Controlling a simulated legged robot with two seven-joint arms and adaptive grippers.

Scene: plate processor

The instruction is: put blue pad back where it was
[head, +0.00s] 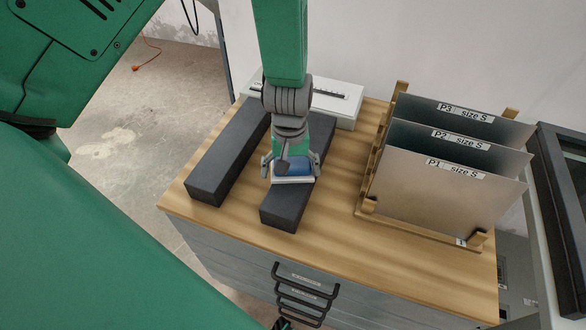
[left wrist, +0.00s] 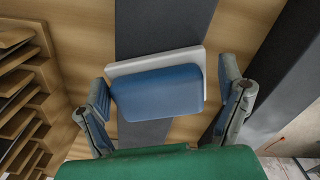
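The blue pad (head: 293,168) has a pale grey-white base (head: 293,180) and rests on the right one of two dark foam blocks (head: 286,207). In the left wrist view the blue pad (left wrist: 155,92) lies crosswise over the dark block, with its pale base (left wrist: 150,61) showing along the far edge. My left gripper (head: 285,165) points down over the pad, with its fingers on either side. In the left wrist view my left gripper (left wrist: 165,100) is open; the left finger is close to the pad, and a gap shows at the right finger. My right gripper is not visible.
A wooden rack (head: 367,205) holding upright plates labelled P1 (head: 440,200), P2 and P3 stands at the right. The other dark block (head: 220,165) lies at the left. A white device (head: 340,103) is behind. Bare worktop (head: 335,210) lies between block and rack.

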